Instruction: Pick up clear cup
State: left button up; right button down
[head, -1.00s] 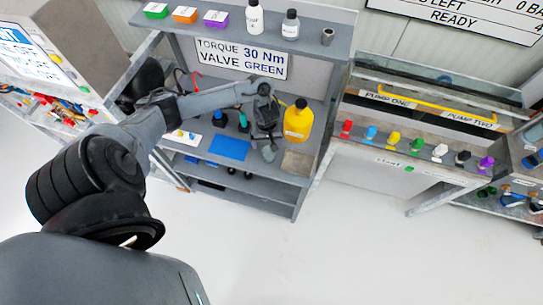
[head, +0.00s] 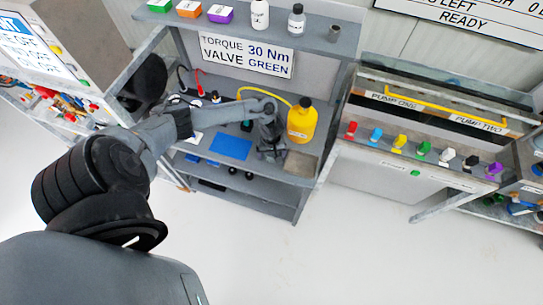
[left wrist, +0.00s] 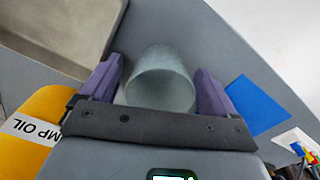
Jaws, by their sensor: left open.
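The clear cup (left wrist: 160,92) shows in the left wrist view as a see-through, greenish-grey round cup with its rim toward the camera. It stands on the grey workbench shelf (left wrist: 190,32). My left gripper (left wrist: 158,82) is open, with one purple finger on each side of the cup; I cannot tell whether they touch it. In the head view my left gripper (head: 270,153) is over the bench, left of the yellow pump oil bottle, and the cup cannot be made out there. My right gripper is not in view.
The yellow pump oil bottle (head: 301,121) stands close to the gripper, also seen in the wrist view (left wrist: 42,118). A blue mat (head: 231,147) lies to the left and a shallow metal tray (head: 300,163) to the right. An upper shelf with bottles (head: 260,15) overhangs the bench.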

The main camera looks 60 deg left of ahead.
pick_arm(q)
jog(key=shift+f, duration=0.15)
jog(key=shift+c, duration=0.6)
jog(key=c, duration=0.9)
